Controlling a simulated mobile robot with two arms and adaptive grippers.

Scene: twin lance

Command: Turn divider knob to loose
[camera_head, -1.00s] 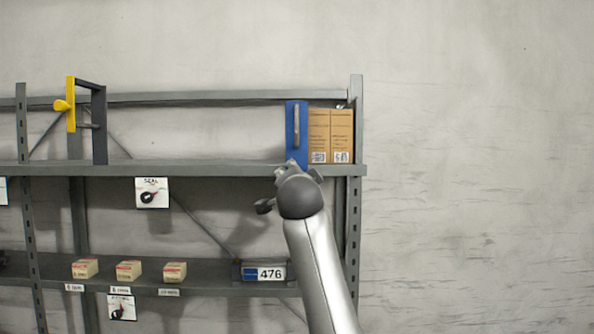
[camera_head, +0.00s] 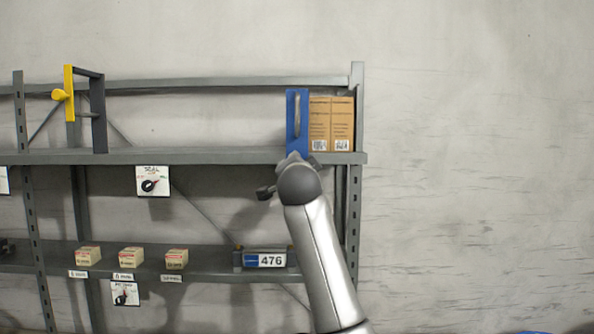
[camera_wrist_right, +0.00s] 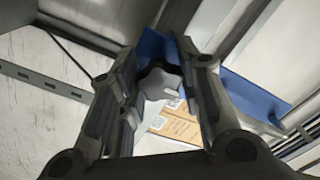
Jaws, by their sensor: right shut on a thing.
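A blue divider (camera_head: 303,142) with a grey upright handle (camera_head: 297,115) stands at the right end of the top shelf. In the right wrist view, the blue divider (camera_wrist_right: 246,95) runs behind and beside the fingers. My right gripper (camera_head: 297,159) is at the divider's lower end, by the shelf's front edge. In the right wrist view, my right gripper (camera_wrist_right: 160,88) has its fingers on either side of a grey lobed knob (camera_wrist_right: 158,82) and is shut on it. The head view hides the knob behind the gripper. My left gripper is not in view.
Brown cartons (camera_head: 331,122) stand right of the divider. A yellow bracket (camera_head: 69,92) with a yellow knob is at the far left of the top shelf. A white dial card (camera_head: 152,181) hangs below the shelf.

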